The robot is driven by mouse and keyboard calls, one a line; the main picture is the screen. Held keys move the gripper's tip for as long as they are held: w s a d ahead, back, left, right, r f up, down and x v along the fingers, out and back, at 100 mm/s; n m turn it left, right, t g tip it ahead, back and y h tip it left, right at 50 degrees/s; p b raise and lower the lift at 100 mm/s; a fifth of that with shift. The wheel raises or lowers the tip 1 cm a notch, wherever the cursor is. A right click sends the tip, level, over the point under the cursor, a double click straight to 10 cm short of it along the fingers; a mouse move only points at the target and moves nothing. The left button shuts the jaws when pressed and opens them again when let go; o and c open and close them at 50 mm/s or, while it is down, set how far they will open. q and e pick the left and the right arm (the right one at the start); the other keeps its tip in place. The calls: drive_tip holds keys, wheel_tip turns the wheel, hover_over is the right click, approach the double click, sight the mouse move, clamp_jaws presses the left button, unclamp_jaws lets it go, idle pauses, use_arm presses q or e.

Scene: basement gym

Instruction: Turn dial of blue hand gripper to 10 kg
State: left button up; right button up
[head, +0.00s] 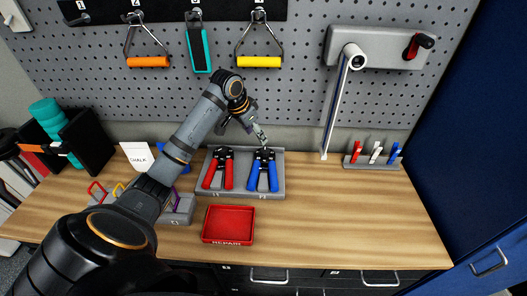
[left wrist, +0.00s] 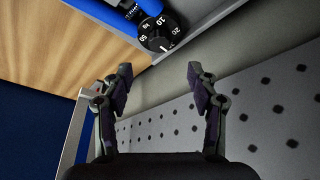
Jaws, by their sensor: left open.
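The blue hand gripper (head: 263,172) lies in the right part of a grey tray (head: 242,191) on the workbench, its handles toward me. Its black dial (left wrist: 158,33) shows at the top of the left wrist view, with white numbers including 10, 20 and 50 and a white mark at the lower edge. I cannot tell the setting for sure. My left gripper (head: 259,135) is above and behind the dial end. In the left wrist view its two fingers (left wrist: 160,80) are apart, empty and clear of the dial. My right gripper is not in view.
A red hand gripper (head: 218,169) lies left of the blue one in the tray. A red repair tray (head: 228,224) sits in front. The pegboard (head: 300,95) with hanging handles stands close behind my gripper. The bench (head: 340,220) is clear at the right.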

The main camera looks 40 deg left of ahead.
sight(264, 151)
use_arm(q)
drive_tip(key=p+x, duration=0.1)
drive_tip(key=x, duration=0.8)
drive_tip(key=shift+p, duration=0.35)
drive_tip(key=shift+d+f, duration=0.1)
drive_tip(key=shift+f, duration=0.2)
